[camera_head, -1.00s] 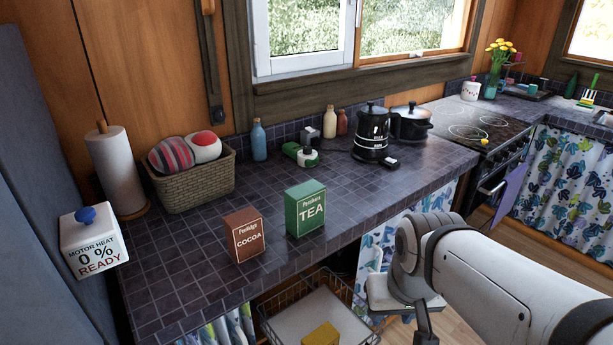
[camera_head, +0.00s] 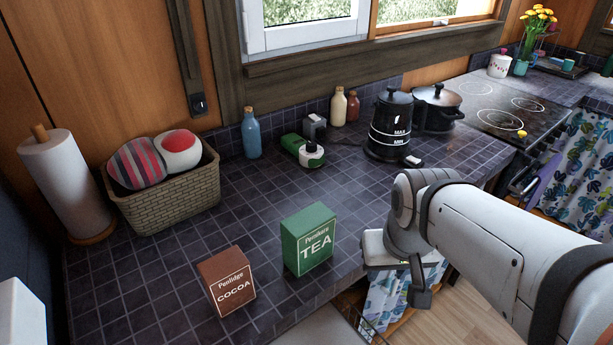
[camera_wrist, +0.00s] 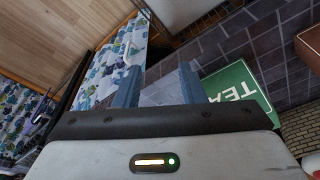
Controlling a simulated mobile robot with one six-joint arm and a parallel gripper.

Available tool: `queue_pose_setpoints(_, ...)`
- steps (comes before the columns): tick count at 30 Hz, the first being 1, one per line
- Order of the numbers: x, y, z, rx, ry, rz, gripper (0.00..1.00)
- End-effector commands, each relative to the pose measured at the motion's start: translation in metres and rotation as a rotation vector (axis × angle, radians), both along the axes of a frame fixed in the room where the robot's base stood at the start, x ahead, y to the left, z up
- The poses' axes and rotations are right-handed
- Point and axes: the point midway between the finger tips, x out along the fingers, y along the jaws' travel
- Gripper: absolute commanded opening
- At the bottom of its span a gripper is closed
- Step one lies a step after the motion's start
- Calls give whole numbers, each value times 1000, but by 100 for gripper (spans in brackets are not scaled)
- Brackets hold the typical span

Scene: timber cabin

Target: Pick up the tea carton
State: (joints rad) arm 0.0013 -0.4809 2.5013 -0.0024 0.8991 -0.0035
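The green tea carton (camera_head: 308,240) stands upright on the dark tiled counter, near its front edge, in the head view. It also shows in the wrist view (camera_wrist: 243,88), to the right of the fingers and apart from them. In the wrist view my gripper (camera_wrist: 158,85) has two blue-grey fingers spread apart with nothing between them. In the head view my arm reaches in from the right, and its end hangs by the counter's front edge, right of the carton; the fingers are hard to make out there.
A brown cocoa carton (camera_head: 228,283) stands close to the left of the tea carton. Behind are a wicker basket (camera_head: 165,200), a blue bottle (camera_head: 251,135), a green-and-white item (camera_head: 303,150) and a black kettle (camera_head: 390,128). The tiles behind the tea carton are clear.

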Motion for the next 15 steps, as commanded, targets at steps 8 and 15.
queue_pose_setpoints(8, 28, 26, 25, -13, 48, 136, 59)
queue_pose_setpoints(15, 85, 81, 56, -45, 149, 420, 79)
